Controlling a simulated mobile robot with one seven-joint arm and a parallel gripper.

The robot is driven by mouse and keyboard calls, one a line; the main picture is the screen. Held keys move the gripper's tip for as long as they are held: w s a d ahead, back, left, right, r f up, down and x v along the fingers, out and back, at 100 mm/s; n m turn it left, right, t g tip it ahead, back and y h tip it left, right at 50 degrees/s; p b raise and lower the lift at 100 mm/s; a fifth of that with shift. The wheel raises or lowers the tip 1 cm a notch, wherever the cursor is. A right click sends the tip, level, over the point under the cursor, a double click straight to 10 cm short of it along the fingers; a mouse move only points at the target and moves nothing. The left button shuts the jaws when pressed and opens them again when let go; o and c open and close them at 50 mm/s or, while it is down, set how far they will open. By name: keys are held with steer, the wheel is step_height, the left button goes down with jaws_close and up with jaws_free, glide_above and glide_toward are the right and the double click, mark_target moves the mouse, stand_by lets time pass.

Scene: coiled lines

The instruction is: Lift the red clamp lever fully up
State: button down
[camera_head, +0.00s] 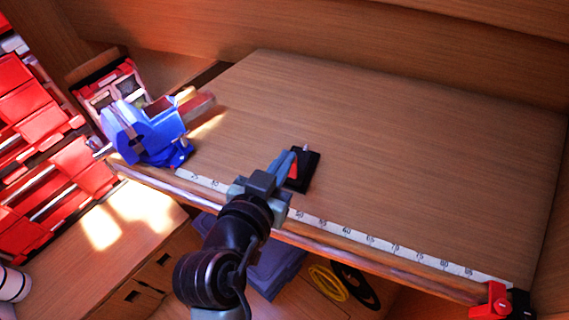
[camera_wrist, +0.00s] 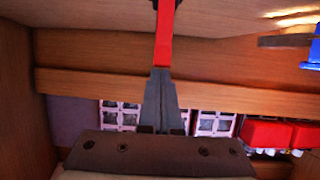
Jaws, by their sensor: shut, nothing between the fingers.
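The red clamp lever (camera_head: 294,171) shows as a small red piece on a black base (camera_head: 306,180) on the bench top, partly hidden by my gripper. In the wrist view the red lever (camera_wrist: 164,42) runs from the top edge down to my fingertips. My gripper (camera_head: 288,157) is shut with nothing between its fingers, just left of the black base. In the wrist view my gripper (camera_wrist: 160,73) has its tips at the lever's near end. I cannot tell whether they touch it or lie in front of it. The lever's exact angle is unclear.
A blue vise (camera_head: 145,130) stands at the bench's left end. A white measuring strip (camera_head: 383,244) runs along the front edge. A red block (camera_head: 493,300) sits at the right front corner. Red bins (camera_head: 30,110) stand far left. The bench top (camera_head: 420,150) right of the clamp is clear.

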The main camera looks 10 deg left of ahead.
steer(key=shift+w+f, duration=0.15)
steer(key=shift+f, duration=0.2)
